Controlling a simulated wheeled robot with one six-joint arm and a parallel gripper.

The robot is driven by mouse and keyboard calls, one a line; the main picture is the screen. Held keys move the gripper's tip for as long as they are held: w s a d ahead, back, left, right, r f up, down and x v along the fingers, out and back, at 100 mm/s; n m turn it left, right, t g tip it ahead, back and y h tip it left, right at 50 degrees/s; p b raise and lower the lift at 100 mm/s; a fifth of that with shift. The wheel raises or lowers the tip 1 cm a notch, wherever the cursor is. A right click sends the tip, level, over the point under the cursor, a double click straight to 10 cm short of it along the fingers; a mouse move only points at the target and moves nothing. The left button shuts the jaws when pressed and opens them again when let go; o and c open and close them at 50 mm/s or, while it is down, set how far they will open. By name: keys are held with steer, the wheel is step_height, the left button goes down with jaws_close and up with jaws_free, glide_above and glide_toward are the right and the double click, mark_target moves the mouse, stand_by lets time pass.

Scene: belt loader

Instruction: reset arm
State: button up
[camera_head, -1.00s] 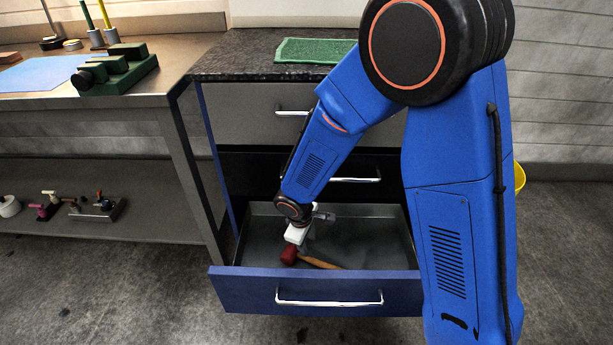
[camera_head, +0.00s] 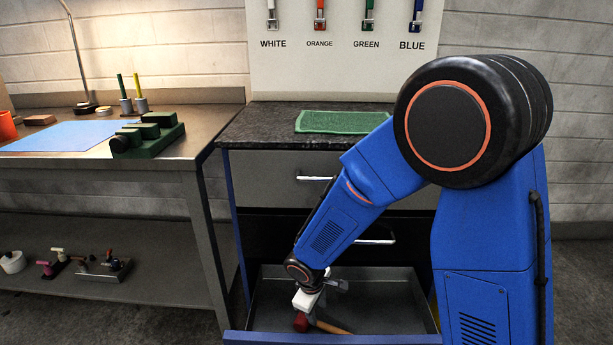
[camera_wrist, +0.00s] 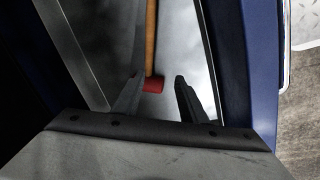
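My arm reaches down into the open bottom drawer (camera_head: 395,312) of the cabinet. My gripper (camera_wrist: 158,88) is open, with its two dark fingers spread apart in the wrist view. A mallet with a red head (camera_wrist: 153,85) and a wooden handle (camera_wrist: 150,40) lies on the drawer floor. In the wrist view its head shows between the fingertips, with space beside it, and I see no grip on it. In the head view the red head (camera_head: 301,322) shows just below my gripper, and the fingertips are hard to make out there.
A granite countertop (camera_head: 262,130) with a green mat (camera_head: 342,121) tops the cabinet. A metal workbench (camera_head: 188,150) with a green vise (camera_head: 150,137) stands left, small tools on its lower shelf (camera_head: 150,290). A wall board (camera_head: 345,70) carries several coloured hanging items.

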steer(key=s+d+r+m, duration=0.2)
steer(key=d+r+m, duration=0.1)
steer(key=d+r, duration=0.55)
steer(key=s+d+r+m, duration=0.2)
steer(key=d+r+m, duration=0.1)
steer(key=d+r, duration=0.5)
steer(key=s+d+r+m+t, duration=0.1)
steer(key=s+d+r+m, duration=0.2)
steer(key=s, duration=0.5)
steer(key=s+d+r+m+t+y, duration=0.1)
steer(key=s+d+r+m, duration=0.2)
steer(key=s+d+r, duration=0.3)
steer(key=s+r, duration=0.2)
steer(key=s, duration=0.1)
steer(key=shift+d+r+t, duration=0.2)
steer(key=shift+d+t, duration=0.05)
steer(key=shift+t, duration=0.15)
